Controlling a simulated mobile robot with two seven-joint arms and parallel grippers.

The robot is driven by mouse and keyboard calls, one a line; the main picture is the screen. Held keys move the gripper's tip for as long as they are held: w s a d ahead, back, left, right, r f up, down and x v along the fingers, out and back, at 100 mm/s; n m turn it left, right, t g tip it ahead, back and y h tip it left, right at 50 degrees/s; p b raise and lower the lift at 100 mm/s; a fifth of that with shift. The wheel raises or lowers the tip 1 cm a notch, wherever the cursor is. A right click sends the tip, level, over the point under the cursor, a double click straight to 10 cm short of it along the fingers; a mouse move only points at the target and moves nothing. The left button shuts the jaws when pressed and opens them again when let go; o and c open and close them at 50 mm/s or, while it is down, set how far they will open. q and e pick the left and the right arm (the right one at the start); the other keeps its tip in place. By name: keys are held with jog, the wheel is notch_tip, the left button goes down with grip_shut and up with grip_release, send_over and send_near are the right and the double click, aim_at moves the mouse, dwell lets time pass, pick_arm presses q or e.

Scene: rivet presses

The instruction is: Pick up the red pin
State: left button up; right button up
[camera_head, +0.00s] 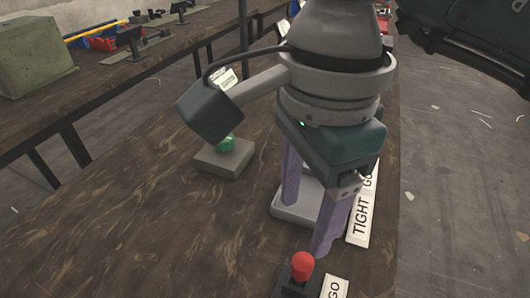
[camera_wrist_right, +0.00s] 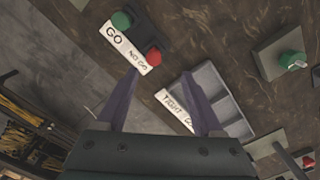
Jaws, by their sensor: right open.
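A red, round-topped piece (camera_head: 303,265) stands on a dark base at the bottom of the head view. It also shows in the right wrist view (camera_wrist_right: 153,57), beside a GO / NO GO label. Another small red piece (camera_wrist_right: 308,162) shows at the lower right edge of the wrist view. I cannot tell from shape alone which is the pin. My right gripper (camera_head: 306,225) is open, its purple fingers pointing down over the grey tray, short of the first red piece. In the wrist view nothing shows between the fingertips (camera_wrist_right: 160,74). My left gripper is not in view.
The grey compartment tray (camera_wrist_right: 215,98) has a TIGHT GO label (camera_head: 361,215) alongside. A green piece (camera_head: 225,144) sits on a beige block (camera_head: 222,161). A green knob (camera_wrist_right: 121,20) stands near the red one.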

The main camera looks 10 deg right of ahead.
aim_at(303, 261)
jog(key=f, duration=0.6)
jog(key=s+f, duration=0.1)
jog(key=f, duration=0.2)
jog(key=shift+d+p, duration=0.25)
jog(key=shift+p, duration=0.15)
jog(key=shift+f, duration=0.45)
grip_shut()
